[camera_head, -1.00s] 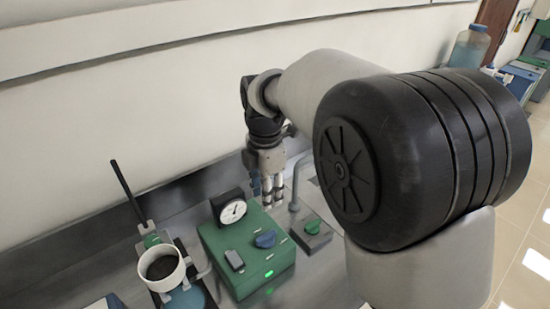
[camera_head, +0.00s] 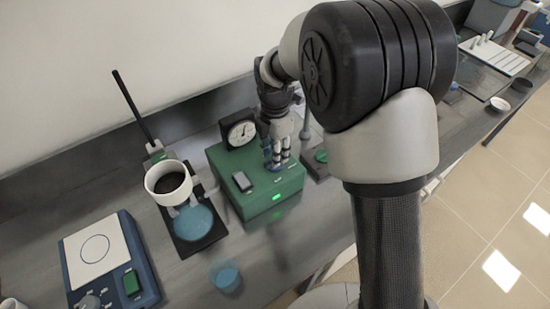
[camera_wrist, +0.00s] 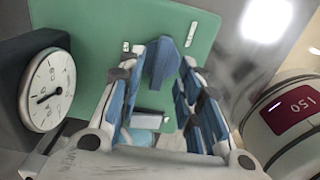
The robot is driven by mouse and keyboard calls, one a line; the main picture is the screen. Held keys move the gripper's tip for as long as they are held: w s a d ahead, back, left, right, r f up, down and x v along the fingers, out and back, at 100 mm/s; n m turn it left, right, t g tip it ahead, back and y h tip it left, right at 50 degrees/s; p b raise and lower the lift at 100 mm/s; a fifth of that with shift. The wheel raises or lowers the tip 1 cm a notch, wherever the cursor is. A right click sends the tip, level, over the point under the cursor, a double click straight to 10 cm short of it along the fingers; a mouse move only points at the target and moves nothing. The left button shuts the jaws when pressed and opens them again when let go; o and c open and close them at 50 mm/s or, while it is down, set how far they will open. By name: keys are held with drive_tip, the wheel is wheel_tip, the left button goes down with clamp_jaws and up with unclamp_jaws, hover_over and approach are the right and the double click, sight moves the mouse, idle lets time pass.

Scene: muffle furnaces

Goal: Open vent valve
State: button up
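A green pump box (camera_head: 240,200) stands on the bench with a round dial gauge (camera_head: 241,133) at its back. Its blue knob (camera_wrist: 160,66) shows on the green top in the wrist view; in the head view my gripper largely hides it. I take this knob to be the vent valve. My gripper (camera_head: 276,162) points down at the box top. In the wrist view its blue-padded fingers (camera_wrist: 157,84) are spread, one on each side of the knob, with gaps visible. I cannot tell whether the fingertips are level with the knob.
A white funnel (camera_head: 168,180) on a flask stands left of the box. A blue hotplate (camera_head: 105,262) and a small beaker with blue liquid (camera_head: 226,277) are in front. A small stand with a green knob (camera_head: 320,156) and upright post is close at right.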

drive_tip(key=shift+f, duration=1.05)
drive_tip(key=shift+c, duration=0.6)
clamp_jaws()
